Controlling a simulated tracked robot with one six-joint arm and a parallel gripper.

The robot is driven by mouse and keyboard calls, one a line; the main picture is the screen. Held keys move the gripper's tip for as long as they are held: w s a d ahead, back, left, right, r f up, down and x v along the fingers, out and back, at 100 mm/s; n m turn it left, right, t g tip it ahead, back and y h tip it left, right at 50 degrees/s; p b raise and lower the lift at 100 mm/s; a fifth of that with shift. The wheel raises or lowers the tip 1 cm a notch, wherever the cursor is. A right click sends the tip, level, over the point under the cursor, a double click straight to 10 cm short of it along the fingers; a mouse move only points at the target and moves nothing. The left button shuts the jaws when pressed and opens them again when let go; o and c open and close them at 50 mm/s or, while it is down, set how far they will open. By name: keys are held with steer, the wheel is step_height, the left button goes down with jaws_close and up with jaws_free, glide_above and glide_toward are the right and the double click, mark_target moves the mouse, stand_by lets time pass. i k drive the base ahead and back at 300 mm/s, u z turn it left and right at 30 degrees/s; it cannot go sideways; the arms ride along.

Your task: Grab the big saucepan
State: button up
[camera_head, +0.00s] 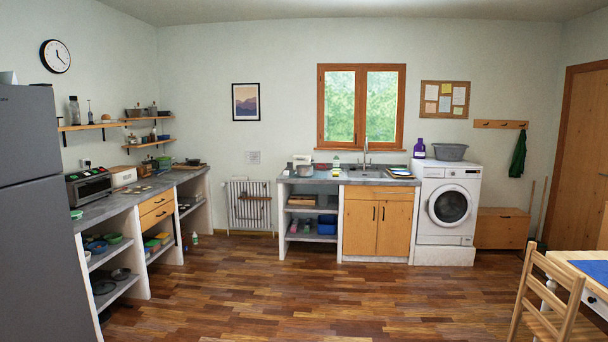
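A dark pot (193,162) sits at the far end of the left counter. Dark pans (121,274) lie on a low shelf under the left counter. I cannot tell for sure which of these is the big saucepan. My gripper is not in view.
The wooden floor (270,290) is clear in the middle. A fridge (40,200) stands at the left. A wooden chair (548,300) and a table (570,262) stand at the right. A washing machine (446,215) adjoins the sink counter, with a grey basin (450,152) on top.

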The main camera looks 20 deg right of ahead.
mark_target(303, 170)
steer(key=z, duration=0.2)
steer(key=i, duration=0.65)
steer(key=z, duration=0.6)
steer(key=i, duration=1.45)
steer(key=z, duration=0.65)
steer(key=i, duration=2.95)
steer(key=u, duration=0.05)
